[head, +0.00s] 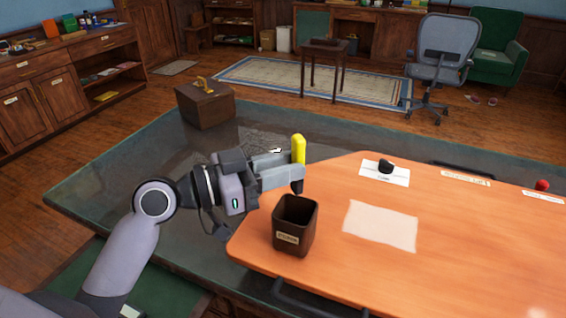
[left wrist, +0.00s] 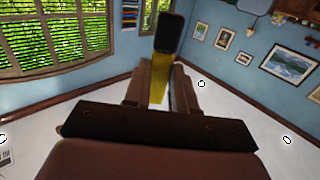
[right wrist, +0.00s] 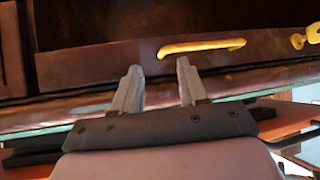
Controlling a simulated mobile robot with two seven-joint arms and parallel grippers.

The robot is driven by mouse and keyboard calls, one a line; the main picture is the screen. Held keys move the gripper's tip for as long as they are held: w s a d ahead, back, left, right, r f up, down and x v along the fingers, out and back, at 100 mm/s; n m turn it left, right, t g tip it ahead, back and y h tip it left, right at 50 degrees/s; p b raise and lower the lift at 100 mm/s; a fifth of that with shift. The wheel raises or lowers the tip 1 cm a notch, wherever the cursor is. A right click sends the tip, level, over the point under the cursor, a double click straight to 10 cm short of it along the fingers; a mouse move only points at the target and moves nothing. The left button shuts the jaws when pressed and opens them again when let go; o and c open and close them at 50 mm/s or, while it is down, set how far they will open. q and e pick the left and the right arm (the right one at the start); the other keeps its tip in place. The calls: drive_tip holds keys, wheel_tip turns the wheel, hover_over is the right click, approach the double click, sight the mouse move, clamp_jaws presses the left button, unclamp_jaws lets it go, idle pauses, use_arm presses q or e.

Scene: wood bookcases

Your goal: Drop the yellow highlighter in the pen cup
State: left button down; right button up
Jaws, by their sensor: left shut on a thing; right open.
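The yellow highlighter (head: 298,149) stands upright between the fingertips of my left gripper (head: 292,170) in the head view. The gripper is shut on it. In the left wrist view the highlighter's yellow body (left wrist: 158,92) and dark end show between the fingers. The pen cup (head: 295,225) is a dark, square, open-topped cup with a label on its front, standing on the orange tabletop. The highlighter is above the cup's far rim, apart from it. My right gripper (right wrist: 158,90) shows only in its wrist view, open and empty.
The orange board (head: 450,240) holds a pale paper sheet (head: 381,226), a black object (head: 386,166) on a white card, and a red object (head: 542,185) at right. A brown case (head: 205,106) stands on the dark glassy surface behind my left arm.

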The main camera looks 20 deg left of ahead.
use_arm(q)
wheel_tip(320, 180, down, 7)
drive_tip(key=b, duration=0.6)
drive_tip(key=shift+f, duration=0.1)
wheel_tip(320, 180, down, 2)
drive_tip(key=shift+f+b, duration=0.1)
drive_tip(key=shift+b, duration=1.15)
drive_tip(key=shift+f, duration=0.15)
